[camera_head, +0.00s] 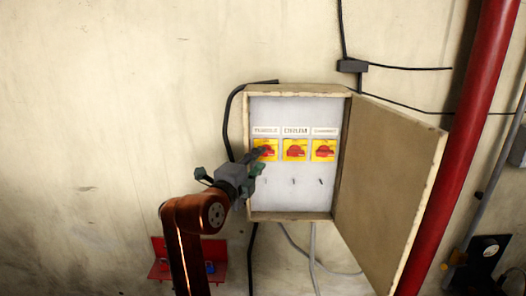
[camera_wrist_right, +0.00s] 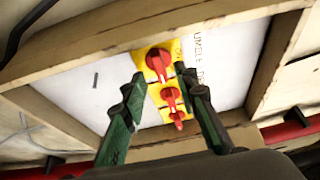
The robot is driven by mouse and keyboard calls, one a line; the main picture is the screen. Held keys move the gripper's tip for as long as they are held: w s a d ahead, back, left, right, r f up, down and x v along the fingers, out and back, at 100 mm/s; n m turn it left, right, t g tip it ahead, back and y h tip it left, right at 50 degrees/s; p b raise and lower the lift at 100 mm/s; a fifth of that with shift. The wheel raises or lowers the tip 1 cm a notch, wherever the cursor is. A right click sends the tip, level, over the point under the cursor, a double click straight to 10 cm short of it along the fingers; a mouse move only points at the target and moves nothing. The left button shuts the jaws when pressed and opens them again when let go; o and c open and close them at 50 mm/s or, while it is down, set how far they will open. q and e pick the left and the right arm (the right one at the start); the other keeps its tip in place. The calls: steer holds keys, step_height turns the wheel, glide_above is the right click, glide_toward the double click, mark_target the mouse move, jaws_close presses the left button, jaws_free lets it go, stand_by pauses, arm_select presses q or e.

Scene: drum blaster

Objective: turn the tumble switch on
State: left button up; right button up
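An open wall box (camera_head: 247,190) holds three red rotary switches on yellow plates, in a row under labels. The left switch (camera_head: 266,150) is partly covered by my right gripper (camera_head: 258,160). The middle switch (camera_head: 295,150) and right switch (camera_head: 323,150) are clear. In the right wrist view, the nearest switch (camera_wrist_right: 157,62) sits just beyond the fingertips, beside a label partly reading "UMBLE". My right gripper (camera_wrist_right: 164,82) has its fingers spread with the switches seen between them. I cannot tell whether a finger touches the left switch. My left gripper is out of view.
The box door (camera_head: 387,185) hangs open to the right, near a red pipe (camera_head: 468,150). The box's wooden rim surrounds the panel. Black cables run on the wall around the box. A red bracket (camera_head: 163,268) is low on the left.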

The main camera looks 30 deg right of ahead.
mark_target(265, 155)
steer(key=shift+p+x, duration=0.55)
steer(key=shift+x, duration=1)
steer(key=shift+c, duration=0.3)
jaws_close()
